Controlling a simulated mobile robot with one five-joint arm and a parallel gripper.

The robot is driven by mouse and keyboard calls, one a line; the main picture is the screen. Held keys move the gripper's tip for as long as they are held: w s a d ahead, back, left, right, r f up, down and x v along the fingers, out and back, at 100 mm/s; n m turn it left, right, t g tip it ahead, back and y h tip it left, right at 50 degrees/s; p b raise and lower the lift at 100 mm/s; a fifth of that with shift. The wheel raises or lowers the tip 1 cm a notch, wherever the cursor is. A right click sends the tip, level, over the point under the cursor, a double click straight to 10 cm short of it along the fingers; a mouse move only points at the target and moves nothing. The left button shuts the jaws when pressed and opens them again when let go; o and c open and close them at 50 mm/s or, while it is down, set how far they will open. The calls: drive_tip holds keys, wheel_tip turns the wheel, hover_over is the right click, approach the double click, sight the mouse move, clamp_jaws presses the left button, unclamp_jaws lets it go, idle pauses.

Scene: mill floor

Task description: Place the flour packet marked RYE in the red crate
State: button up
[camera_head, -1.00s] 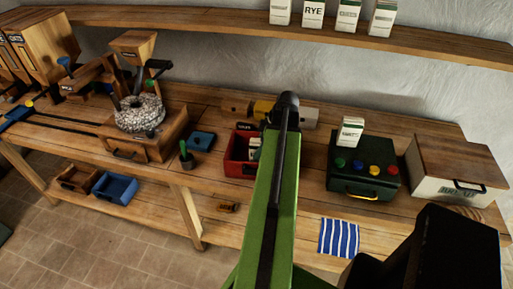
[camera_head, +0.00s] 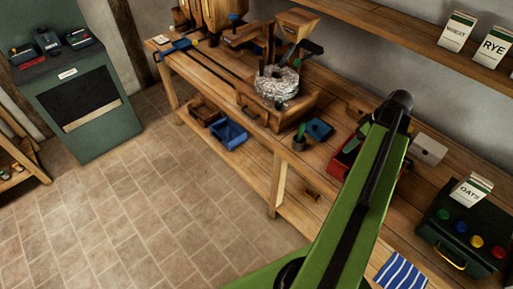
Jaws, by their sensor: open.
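The flour packet marked RYE (camera_head: 494,46), white with a green top, stands upright on the wall shelf at the upper right. The red crate (camera_head: 342,163) is on the bench, right of the middle, and is mostly hidden behind my green arm. Its contents cannot be made out. My gripper is not in view; only the green arm link with its black end shows, crossing in front of the bench.
A packet marked WHEAT (camera_head: 457,31) stands left of RYE. A packet marked OATS (camera_head: 469,190) is on a dark green box (camera_head: 460,228) with coloured knobs. A mill with a stone (camera_head: 277,83) stands on the bench. Floor (camera_head: 150,200) at left is clear.

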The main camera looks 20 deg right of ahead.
drive_tip(key=w+a+m+g, duration=0.1)
drive_tip(key=w+a+g, duration=0.1)
drive_tip(key=w+a, duration=1)
drive_tip(key=w+a+f+m+g+h, duration=0.1)
drive_tip(key=w+a, duration=0.3)
drive_tip(key=a, duration=2.8)
drive_tip(key=shift+a+m+h, duration=0.3)
drive_tip(key=shift+m+h, duration=0.3)
drive_tip(key=shift+m, duration=0.3)
drive_tip(key=shift+f, duration=0.2)
